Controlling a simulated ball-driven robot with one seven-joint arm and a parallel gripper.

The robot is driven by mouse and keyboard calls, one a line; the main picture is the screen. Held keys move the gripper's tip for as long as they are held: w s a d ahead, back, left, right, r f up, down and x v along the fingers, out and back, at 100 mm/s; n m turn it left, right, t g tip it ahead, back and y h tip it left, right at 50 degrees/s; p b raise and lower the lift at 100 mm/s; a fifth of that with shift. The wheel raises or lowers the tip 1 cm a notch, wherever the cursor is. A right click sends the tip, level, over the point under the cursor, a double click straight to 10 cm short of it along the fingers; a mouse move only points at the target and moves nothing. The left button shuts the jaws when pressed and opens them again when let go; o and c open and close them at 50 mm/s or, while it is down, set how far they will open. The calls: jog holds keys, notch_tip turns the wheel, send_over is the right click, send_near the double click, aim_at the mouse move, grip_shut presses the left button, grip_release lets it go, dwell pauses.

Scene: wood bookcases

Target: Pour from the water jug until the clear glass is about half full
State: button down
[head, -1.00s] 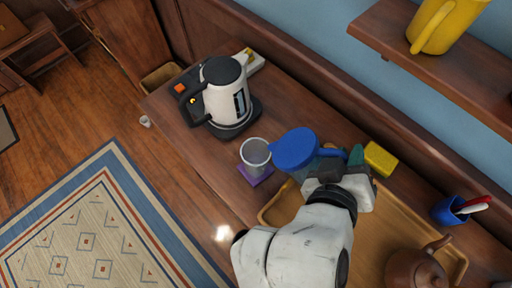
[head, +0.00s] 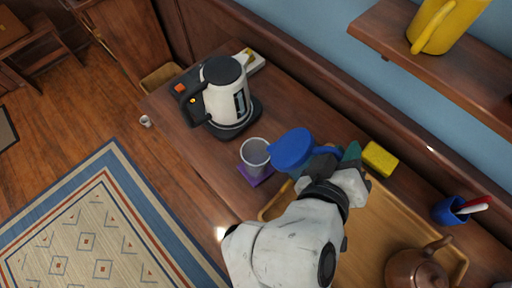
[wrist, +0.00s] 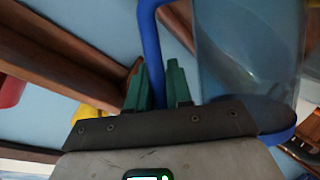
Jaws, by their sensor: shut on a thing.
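The water jug has a blue lid (head: 293,149) and a blue handle, and is held up just right of the clear glass (head: 255,154). The glass stands upright on a purple coaster (head: 262,178); I cannot make out a water level in it. My gripper (head: 338,160) is shut on the jug's handle and hides much of the jug's body in the head view. In the wrist view the green fingers (wrist: 157,86) close around the blue handle (wrist: 149,42), and the jug's clear body (wrist: 245,45) is at the right. I cannot tell whether water is leaving the spout.
A white kettle (head: 226,95) on its dark base stands behind left of the glass. A yellow sponge (head: 379,159) lies right of the jug. A wooden tray (head: 365,240) with a brown teapot (head: 417,268) and a blue pen cup (head: 449,211) are at the right. A shelf (head: 450,65) overhangs.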

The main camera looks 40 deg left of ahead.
jog(key=shift+s+a+r+n+h, duration=0.1)
jog(key=shift+a+r+n+h, duration=0.2)
jog(key=shift+a+n, duration=0.2)
dwell(0.9)
jog(key=shift+s+a+r+n+h, duration=0.15)
jog(key=shift+a+r+n+h, duration=0.2)
jog(key=shift+r, duration=0.15)
dwell(2.4)
